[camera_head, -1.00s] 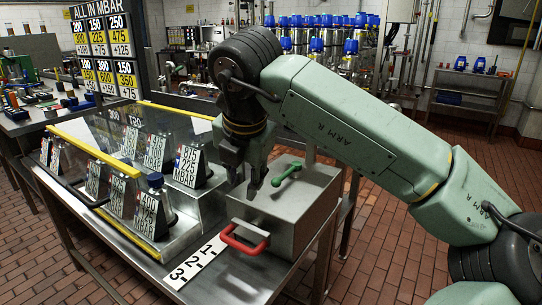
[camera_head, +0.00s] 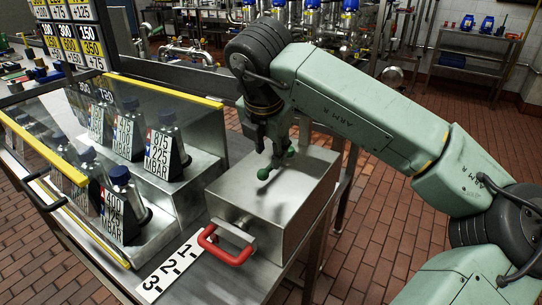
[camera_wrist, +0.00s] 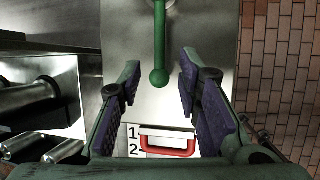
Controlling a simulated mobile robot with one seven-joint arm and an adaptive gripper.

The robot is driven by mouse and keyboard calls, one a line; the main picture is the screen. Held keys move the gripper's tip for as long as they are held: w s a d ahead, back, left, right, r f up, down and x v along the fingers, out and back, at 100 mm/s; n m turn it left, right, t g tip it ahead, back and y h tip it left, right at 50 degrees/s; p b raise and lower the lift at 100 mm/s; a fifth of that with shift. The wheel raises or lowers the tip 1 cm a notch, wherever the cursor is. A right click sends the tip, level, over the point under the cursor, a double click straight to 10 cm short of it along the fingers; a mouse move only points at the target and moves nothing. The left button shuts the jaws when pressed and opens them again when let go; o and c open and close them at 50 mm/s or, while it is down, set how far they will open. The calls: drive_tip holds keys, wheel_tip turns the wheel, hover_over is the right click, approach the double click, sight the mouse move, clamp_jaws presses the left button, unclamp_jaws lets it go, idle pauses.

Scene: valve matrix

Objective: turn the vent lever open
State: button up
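A green lever (camera_head: 277,164) with ball ends sits on top of a metal box (camera_head: 240,184); I take it to be the vent lever. My gripper (camera_head: 274,147) points down at it from above. In the wrist view the lever (camera_wrist: 160,40) runs from the top edge to a round knob at mid-frame. My gripper (camera_wrist: 158,72) is open there, with one finger on each side of the lever and visible gaps to both. Whether the fingertips are down at the lever's height is unclear. The lever's pivot is hard to make out.
A red handle (camera_head: 228,246) sticks out of the box's front, beside a white strip marked 1-2-3 (camera_head: 172,266). The brick floor (camera_head: 385,235) to the right is clear.

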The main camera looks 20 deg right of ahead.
sight(271, 168)
drive_tip(key=x, duration=0.5)
drive_tip(key=shift+p, duration=0.4)
clamp_jaws()
idle(0.4)
